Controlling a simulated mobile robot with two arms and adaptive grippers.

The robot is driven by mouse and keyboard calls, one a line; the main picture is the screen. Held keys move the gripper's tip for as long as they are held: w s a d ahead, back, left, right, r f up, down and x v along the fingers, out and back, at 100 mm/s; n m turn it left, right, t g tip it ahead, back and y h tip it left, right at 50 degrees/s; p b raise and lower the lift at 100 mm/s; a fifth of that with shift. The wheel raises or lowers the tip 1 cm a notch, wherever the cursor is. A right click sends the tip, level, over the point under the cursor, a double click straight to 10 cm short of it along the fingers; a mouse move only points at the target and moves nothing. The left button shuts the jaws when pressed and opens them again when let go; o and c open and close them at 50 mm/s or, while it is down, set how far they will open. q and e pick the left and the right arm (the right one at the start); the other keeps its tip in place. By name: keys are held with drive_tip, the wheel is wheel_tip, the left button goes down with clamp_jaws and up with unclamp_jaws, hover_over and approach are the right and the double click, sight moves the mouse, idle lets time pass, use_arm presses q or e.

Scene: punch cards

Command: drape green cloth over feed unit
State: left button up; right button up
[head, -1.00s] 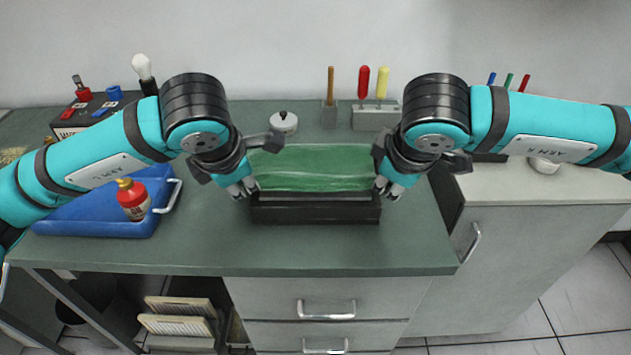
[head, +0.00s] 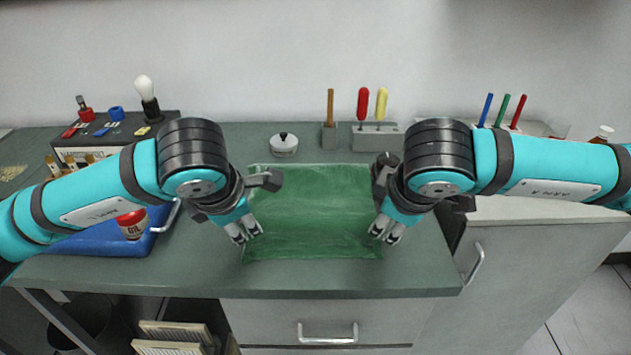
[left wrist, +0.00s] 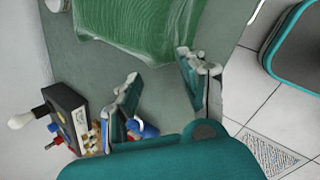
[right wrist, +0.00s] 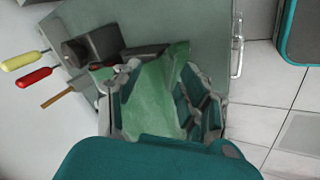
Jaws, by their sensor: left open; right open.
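The cloth's front edge hangs near the bench front. My left gripper (head: 246,232) is open at the cloth's left edge. In the left wrist view its fingers (left wrist: 165,95) are apart, with the cloth (left wrist: 145,25) beyond them. My right gripper (head: 386,232) is open at the cloth's right edge. In the right wrist view the cloth (right wrist: 155,95) shows between and beyond its parted fingers. Whether they touch the cloth I cannot tell.
A blue tray (head: 110,240) with a red oil can (head: 132,224) is at left, partly behind my left arm. A dark control box (head: 115,135), a white lidded pot (head: 284,145) and a tool holder (head: 376,135) stand behind. The bench front is clear.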

use_arm(q)
drive_tip(key=v, duration=1.1)
drive_tip(key=shift+s+f, duration=0.25)
drive_tip(key=shift+s, duration=0.15)
use_arm(e)
drive_tip(key=s+v, duration=0.1)
drive_tip(key=v, duration=1)
drive_tip(key=shift+f, duration=0.25)
drive_tip(key=shift+w, duration=0.15)
